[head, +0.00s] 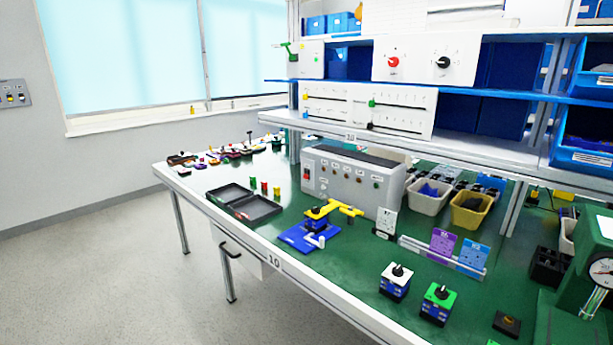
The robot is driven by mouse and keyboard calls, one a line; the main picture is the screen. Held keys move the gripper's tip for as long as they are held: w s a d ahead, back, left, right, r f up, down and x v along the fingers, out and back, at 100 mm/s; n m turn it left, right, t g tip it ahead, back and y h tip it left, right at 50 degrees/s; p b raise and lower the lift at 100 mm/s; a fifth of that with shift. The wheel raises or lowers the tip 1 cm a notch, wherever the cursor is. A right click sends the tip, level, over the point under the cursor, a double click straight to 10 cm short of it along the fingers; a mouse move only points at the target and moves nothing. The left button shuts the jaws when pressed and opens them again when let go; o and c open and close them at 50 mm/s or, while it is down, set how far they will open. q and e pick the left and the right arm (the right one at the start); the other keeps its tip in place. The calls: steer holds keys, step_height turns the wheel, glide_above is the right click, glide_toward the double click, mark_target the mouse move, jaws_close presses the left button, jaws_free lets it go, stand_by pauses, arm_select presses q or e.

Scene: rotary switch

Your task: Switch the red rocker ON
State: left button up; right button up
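A small red rocker (306,174) sits at the left end of the front face of a grey control box (350,185) on the green bench top. The rocker is too small to tell which side is pressed. Several small knobs or buttons are on the same face, to the right of the rocker. Neither of my grippers shows in the head view, so nothing of mine is seen near the rocker.
On the green bench (345,262), an open black case (255,207) and a blue base with a yellow lever (318,220) stand before the box. White (396,280) and green (438,303) rotary switches are nearer. A blue-edged shelf (350,82) hangs above.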

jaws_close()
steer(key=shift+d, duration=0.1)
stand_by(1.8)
